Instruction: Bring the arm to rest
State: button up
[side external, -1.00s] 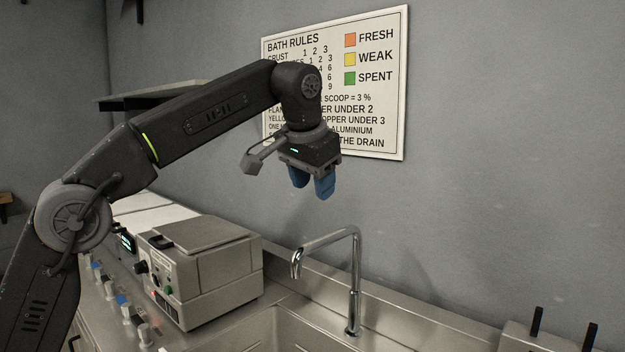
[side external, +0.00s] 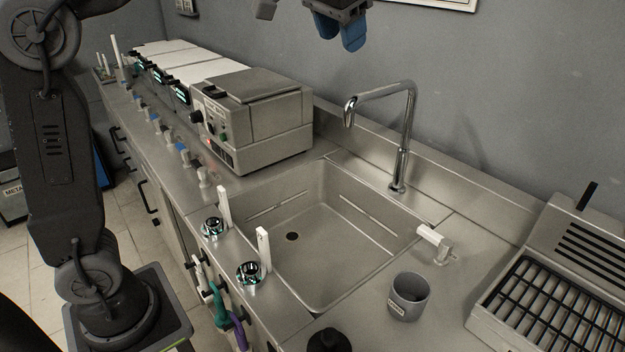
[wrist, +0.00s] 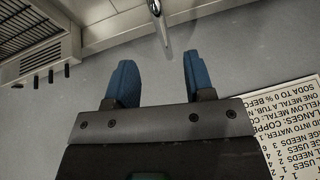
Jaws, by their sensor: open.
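My gripper (side external: 341,34) hangs in the air at the top of the side external view, in front of the grey wall and above the level of the faucet. Its two blue fingers also show in the wrist view (wrist: 160,80), spread apart with nothing between them. So it is open and empty. Most of the upper arm lies outside the side external view.
Below are a steel sink (side external: 335,285) and a tall faucet (side external: 401,160). A lidded boiler unit (side external: 262,130) stands left of the sink. A grey cup (side external: 408,297) and a slatted rack (side external: 545,310) stand to the right. The air around the gripper is clear.

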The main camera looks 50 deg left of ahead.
jog(key=s+a+f+h, duration=0.1)
jog(key=s+f, duration=1.8)
jog(key=s, duration=0.3)
jog(key=shift+s+a+f+n+t+h, duration=0.2)
jog(key=shift+a+f+n+t+h, duration=0.1)
jog(key=shift+f+t, duration=0.1)
jog(key=shift+w, duration=0.1)
jog(key=shift+c, duration=0.2)
